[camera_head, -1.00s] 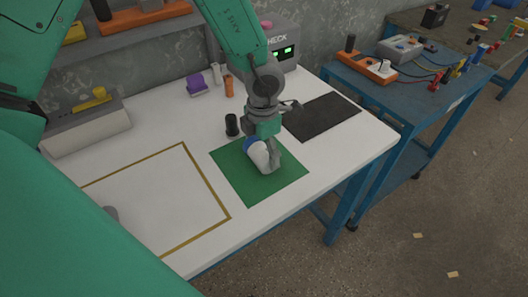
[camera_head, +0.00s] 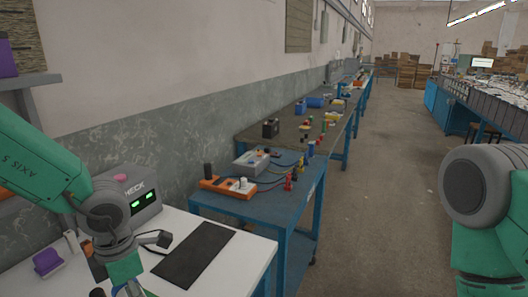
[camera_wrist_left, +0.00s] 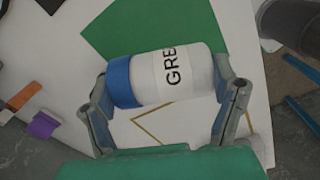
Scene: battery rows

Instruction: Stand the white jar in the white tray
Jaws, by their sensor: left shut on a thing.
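The white jar (camera_wrist_left: 185,75) has a blue lid and a label reading "GRE". In the left wrist view it lies across the picture between the two fingers of my left gripper (camera_wrist_left: 168,95), which is shut on it. The green mat (camera_wrist_left: 190,25) shows behind the jar; I cannot tell how high the jar is above it. In the head view my left wrist (camera_head: 120,262) is at the lower left, with its fingers cut off by the bottom edge. No white tray can be made out in either view. My right gripper is out of view.
A black mat (camera_head: 195,255) lies on the white table, with a grey box (camera_head: 140,205) with green displays behind it. A blue bench (camera_head: 265,208) holding an orange device (camera_head: 228,187) stands beyond. The aisle floor (camera_head: 385,190) on the right is clear.

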